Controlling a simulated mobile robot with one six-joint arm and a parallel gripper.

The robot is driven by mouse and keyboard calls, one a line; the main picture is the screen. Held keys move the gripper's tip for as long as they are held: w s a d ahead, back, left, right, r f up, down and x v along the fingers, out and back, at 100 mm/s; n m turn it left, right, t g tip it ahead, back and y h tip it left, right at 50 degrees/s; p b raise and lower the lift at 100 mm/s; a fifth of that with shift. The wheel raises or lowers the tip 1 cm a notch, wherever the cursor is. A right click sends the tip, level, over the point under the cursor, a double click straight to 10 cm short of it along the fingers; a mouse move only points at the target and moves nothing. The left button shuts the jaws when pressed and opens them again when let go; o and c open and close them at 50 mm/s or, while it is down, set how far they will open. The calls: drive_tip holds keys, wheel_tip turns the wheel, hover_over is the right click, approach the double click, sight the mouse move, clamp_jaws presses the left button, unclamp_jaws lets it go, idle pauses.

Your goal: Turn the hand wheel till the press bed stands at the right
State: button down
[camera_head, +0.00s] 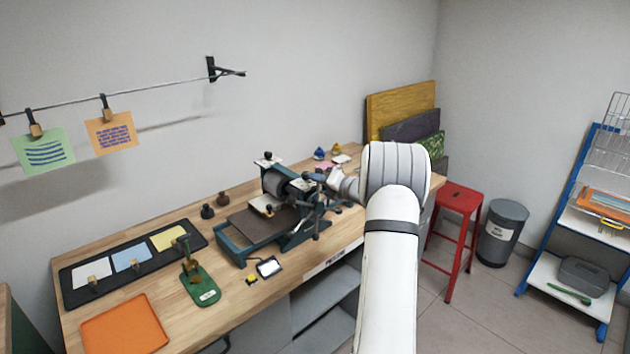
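The printing press (287,188) stands on the wooden bench, with a grey roller in a dark teal frame. Its flat press bed (250,224) is dark brown and sticks out to the left of the roller. A small block with a pale top lies on the bed, close to the roller. The hand wheel (316,222), with dark spokes, is on the press's front side, right of the bed. My gripper (328,180) is beyond the wheel, near the right side of the press. Its fingers are small and partly hidden by my wrist, so I cannot tell whether they touch anything.
A red stool (457,205) and a grey bin (503,232) stand at the right.

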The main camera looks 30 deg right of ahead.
drive_tip(key=shift+r, duration=0.1)
idle(0.4)
drive_tip(key=s+f+b, duration=0.1)
drive_tip(key=s+b, duration=0.4)
drive_tip(key=s, duration=0.4)
drive_tip(key=s+a+f+b, duration=0.3)
drive_tip(key=a+f+b, duration=0.45)
drive_tip(key=a, duration=0.25)
drive_tip(key=r+p+x, duration=0.1)
drive_tip(key=p+x, duration=0.2)
drive_tip(key=x, duration=0.7)
drive_tip(key=d, duration=0.1)
drive_tip(key=d+r, duration=0.1)
drive_tip(key=d, duration=0.1)
drive_tip(key=shift+w+r+p, duration=0.1)
drive_tip(key=shift+r+p, duration=0.1)
drive_tip(key=shift+p, duration=0.2)
